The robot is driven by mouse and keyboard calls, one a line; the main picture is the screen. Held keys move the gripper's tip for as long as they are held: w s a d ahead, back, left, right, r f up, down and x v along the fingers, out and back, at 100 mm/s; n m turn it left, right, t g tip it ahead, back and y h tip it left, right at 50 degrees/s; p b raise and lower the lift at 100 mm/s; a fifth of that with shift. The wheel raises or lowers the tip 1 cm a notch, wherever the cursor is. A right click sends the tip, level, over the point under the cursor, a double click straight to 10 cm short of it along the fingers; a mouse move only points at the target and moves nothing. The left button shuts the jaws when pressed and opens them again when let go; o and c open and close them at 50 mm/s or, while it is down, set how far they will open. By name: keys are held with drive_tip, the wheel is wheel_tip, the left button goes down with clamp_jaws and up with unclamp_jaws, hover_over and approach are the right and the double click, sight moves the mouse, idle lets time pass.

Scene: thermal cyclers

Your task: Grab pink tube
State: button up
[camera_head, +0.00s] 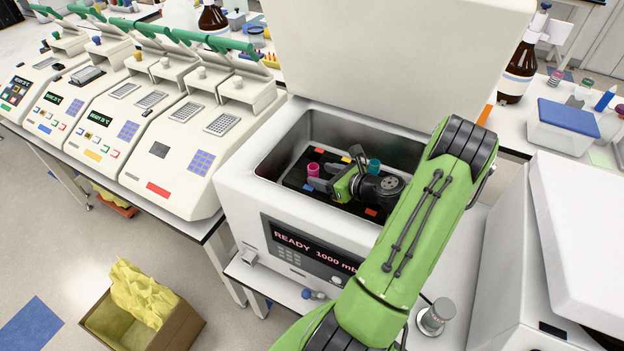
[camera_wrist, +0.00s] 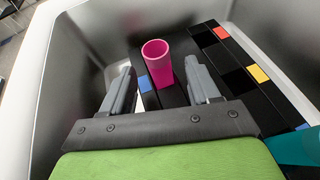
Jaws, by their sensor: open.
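The pink tube (camera_head: 313,169) stands in a black rack (camera_head: 294,173) inside the open steel chamber of a white machine. In the wrist view the pink tube (camera_wrist: 157,62) is upright with an open top. My gripper (camera_head: 320,183) is inside the chamber, close beside the tube. In the wrist view my gripper's two grey fingers (camera_wrist: 162,85) are apart, one on each side of the tube, with room between. The tube's lower end is partly hidden in the rack.
A teal tube (camera_head: 374,166) stands in the rack to the right, also at the wrist view's right edge (camera_wrist: 296,148). The chamber's steel walls (camera_wrist: 88,50) surround the gripper closely. The raised white lid (camera_head: 400,60) stands behind. Several thermal cyclers (camera_head: 180,150) stand left.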

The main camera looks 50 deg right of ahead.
sight(309, 170)
drive_tip(key=x, duration=0.6)
drive_tip(key=shift+w+r, duration=0.15)
drive_tip(key=shift+a+r, duration=0.1)
drive_tip(key=shift+c, duration=0.7)
drive_tip(key=c, duration=0.9)
